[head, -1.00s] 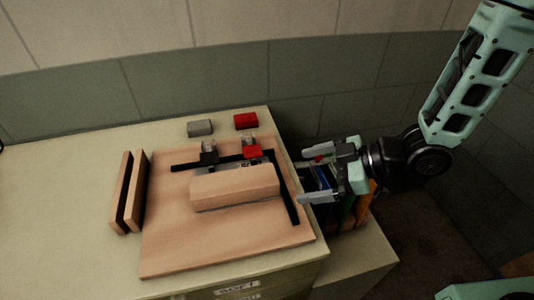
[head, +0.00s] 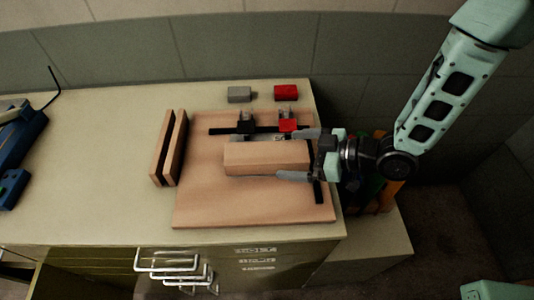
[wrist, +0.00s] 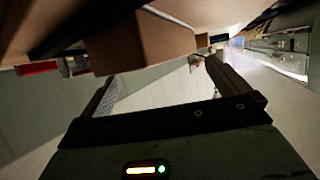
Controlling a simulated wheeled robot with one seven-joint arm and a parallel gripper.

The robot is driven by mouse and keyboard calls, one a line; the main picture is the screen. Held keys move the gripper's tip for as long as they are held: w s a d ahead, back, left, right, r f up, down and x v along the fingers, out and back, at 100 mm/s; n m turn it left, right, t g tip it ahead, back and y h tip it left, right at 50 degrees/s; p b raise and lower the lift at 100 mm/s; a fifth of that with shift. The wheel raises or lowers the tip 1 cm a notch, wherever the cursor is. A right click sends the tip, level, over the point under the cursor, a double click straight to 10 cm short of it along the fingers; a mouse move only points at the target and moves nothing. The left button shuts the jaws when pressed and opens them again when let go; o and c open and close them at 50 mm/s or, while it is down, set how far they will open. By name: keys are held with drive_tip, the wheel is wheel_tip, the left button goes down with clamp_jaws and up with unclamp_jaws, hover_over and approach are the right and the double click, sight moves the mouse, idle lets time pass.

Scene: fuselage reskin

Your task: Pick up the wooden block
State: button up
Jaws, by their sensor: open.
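The wooden block (head: 262,158) is a long, light-brown piece lying on a flat wooden board (head: 215,207) on the bench. My gripper (head: 290,155) is open at the block's right end, with one finger toward its far side and the other toward its near side. In the head view the fingertips overlap the block's right end; whether they touch it I cannot tell. In the wrist view the block (wrist: 155,38) shows above and between the two open fingers, and nothing is held.
Black and red clamps (head: 288,125) stand just behind the block on a black strip. A grey block (head: 239,94) and a red block (head: 286,92) lie farther back. Two upright wooden slats (head: 168,148) stand at left. Drawers with handles (head: 168,262) face the front.

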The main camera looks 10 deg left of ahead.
sight(272, 153)
drive_tip(key=x, duration=0.1)
drive_tip(key=p+x, duration=0.1)
drive_tip(key=x, duration=0.1)
drive_tip(key=p+x, duration=0.1)
drive_tip(key=shift+a+r, duration=0.2)
drive_tip(key=shift+a, duration=0.1)
drive_tip(key=shift+a+f, duration=0.2)
drive_tip(key=shift+a, duration=0.1)
drive_tip(key=shift+d, duration=0.1)
drive_tip(key=c, duration=1.3)
